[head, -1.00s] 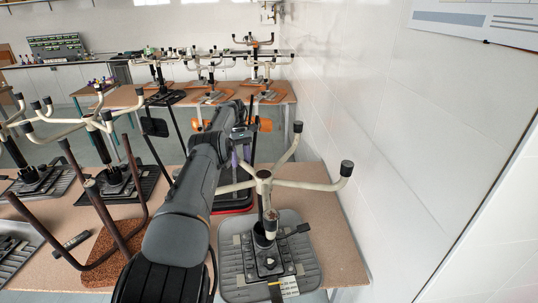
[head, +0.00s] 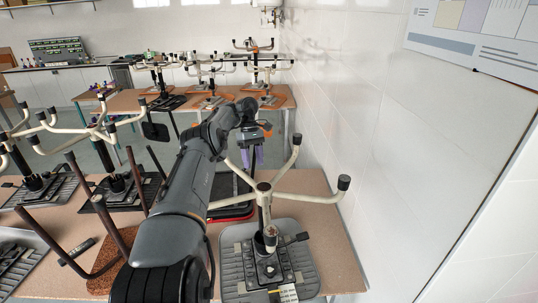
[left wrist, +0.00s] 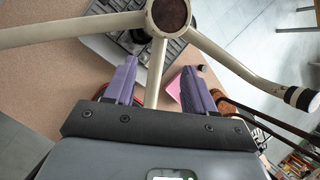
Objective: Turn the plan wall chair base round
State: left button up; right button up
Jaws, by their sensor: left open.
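The plan wall chair base (head: 264,189) is a cream star of arms with black end caps on an upright post. It stands on a grey ribbed tray (head: 235,284) at the table's right end, beside the wall. My left gripper (head: 253,160) is just behind its hub, pointing down. In the left wrist view, my open left gripper (left wrist: 160,66) has its purple fingers on either side of one cream arm of the chair base (left wrist: 158,62), with gaps on both sides. Whether the arm is at fingertip depth is hard to tell. My right gripper is not in view.
A white wall (head: 400,170) with a plan sheet (head: 480,30) runs close along the right. Other stripped chair bases (head: 115,180) stand to the left on the same brown table (head: 335,240). A red-edged dark tray (head: 235,212) lies behind the chair base's tray.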

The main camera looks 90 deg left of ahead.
pick_arm(q)
jog(key=w+d+r+b, duration=0.1)
jog(key=w+d+r, duration=0.2)
jog(key=w, duration=0.1)
jog(key=shift+w+d, duration=0.2)
jog(key=shift+r, duration=0.15)
